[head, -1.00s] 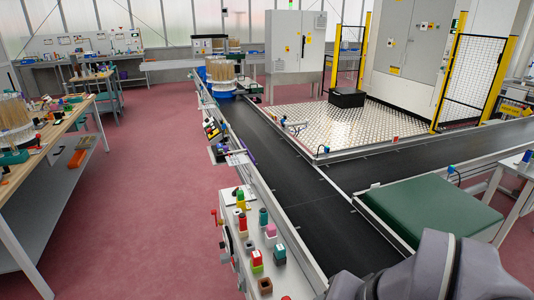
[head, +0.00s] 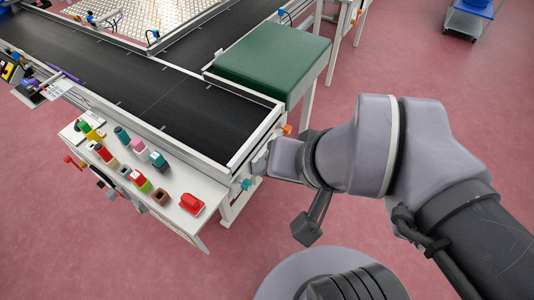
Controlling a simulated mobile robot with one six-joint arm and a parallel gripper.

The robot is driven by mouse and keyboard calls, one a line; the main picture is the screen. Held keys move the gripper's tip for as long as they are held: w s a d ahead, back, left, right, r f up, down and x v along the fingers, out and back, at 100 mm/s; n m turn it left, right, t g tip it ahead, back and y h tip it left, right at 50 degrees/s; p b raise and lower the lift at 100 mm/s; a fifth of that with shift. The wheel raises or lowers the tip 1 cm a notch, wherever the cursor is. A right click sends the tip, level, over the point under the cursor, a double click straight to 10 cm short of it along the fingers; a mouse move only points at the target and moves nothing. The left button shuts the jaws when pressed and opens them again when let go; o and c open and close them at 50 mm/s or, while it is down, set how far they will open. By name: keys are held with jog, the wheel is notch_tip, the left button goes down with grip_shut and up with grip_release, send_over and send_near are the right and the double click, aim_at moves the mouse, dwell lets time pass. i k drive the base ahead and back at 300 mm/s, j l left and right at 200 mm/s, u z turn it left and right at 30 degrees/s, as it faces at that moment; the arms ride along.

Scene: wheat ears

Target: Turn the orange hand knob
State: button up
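A small orange knob-like part (head: 287,129) shows at the near end of the black conveyor, by its right corner below the green pad. It is small, so its exact shape and angle are hard to tell. My arm reaches in from the right, and its end, where my gripper (head: 259,164) is, lies beside the conveyor's end frame, left of and below the orange part. There is a visible space between them in the picture. My gripper's fingers are mostly hidden behind the wrist, and I cannot tell whether they are open or hold anything.
The black conveyor (head: 150,85) runs to the upper left. A green pad (head: 272,62) lies beside its end. A white control panel (head: 150,205) with several coloured blocks and a red part (head: 192,204) stands at left. A blue-topped trolley (head: 470,15) is far right. Red floor is clear below.

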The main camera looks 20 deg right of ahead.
aim_at(287, 129)
jog(key=i+l, duration=0.2)
jog(key=i+l+u, duration=0.15)
jog(key=l, duration=0.25)
jog(key=i+l, duration=0.15)
jog(key=l, duration=0.15)
jog(key=i+l+u, duration=0.1)
jog(key=l, duration=0.25)
jog(key=i, duration=0.05)
